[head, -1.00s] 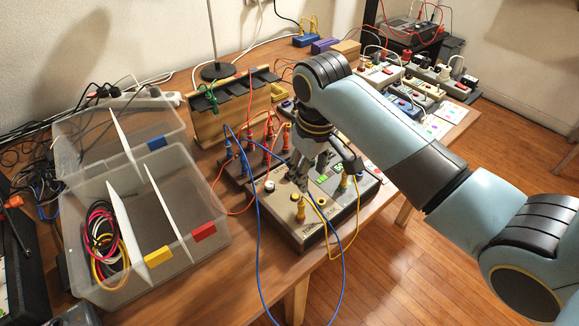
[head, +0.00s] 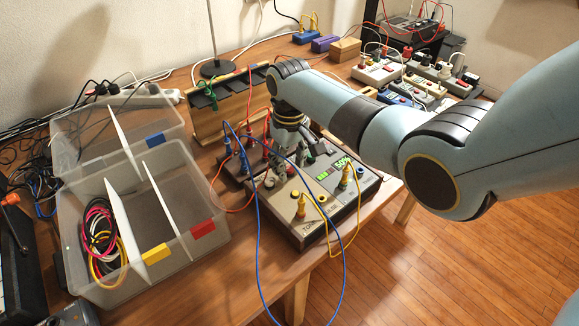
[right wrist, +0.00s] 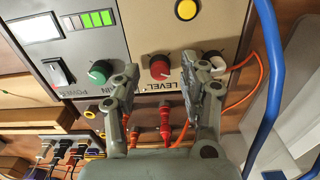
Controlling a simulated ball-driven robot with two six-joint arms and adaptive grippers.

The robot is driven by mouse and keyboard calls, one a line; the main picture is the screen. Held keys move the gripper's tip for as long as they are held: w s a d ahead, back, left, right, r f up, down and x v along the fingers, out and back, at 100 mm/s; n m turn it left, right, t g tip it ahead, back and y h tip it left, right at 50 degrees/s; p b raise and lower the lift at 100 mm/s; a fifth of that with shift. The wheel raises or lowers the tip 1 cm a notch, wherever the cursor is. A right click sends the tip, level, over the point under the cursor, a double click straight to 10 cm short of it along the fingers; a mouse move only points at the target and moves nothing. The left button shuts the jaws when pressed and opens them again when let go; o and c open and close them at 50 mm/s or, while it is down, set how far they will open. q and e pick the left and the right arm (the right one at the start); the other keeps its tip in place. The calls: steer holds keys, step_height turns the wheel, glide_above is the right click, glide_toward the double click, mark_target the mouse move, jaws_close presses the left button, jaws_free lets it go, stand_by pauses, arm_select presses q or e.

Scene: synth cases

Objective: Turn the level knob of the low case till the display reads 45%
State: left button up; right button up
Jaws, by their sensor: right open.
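The low case (head: 318,228) stands near the table's front edge. Its display (head: 342,163) appears to read 50%, in small digits beside green bars. In the right wrist view the red level knob (right wrist: 160,67) sits on the cream panel, between a green gain knob (right wrist: 100,72) and a white knob (right wrist: 216,62). My right gripper (right wrist: 165,88) is open, with one finger on each side of the red knob; I cannot tell whether either touches it. In the head view my right gripper (head: 283,168) is over the case's far left part and hides the knob. My left gripper is not in view.
Blue and yellow cables loop over the case's front, from plugs including a yellow one (head: 345,173). Red-plugged leads stand close behind the gripper. A clear divided box (head: 215,250) is at left, and a wooden rack (head: 205,128) is behind.

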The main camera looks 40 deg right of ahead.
steer(key=shift+f, duration=0.4)
jaws_close()
steer(key=shift+r+n+p, duration=0.15)
steer(key=shift+n+p, duration=0.3)
steer(key=shift+n, duration=0.15)
jaws_free()
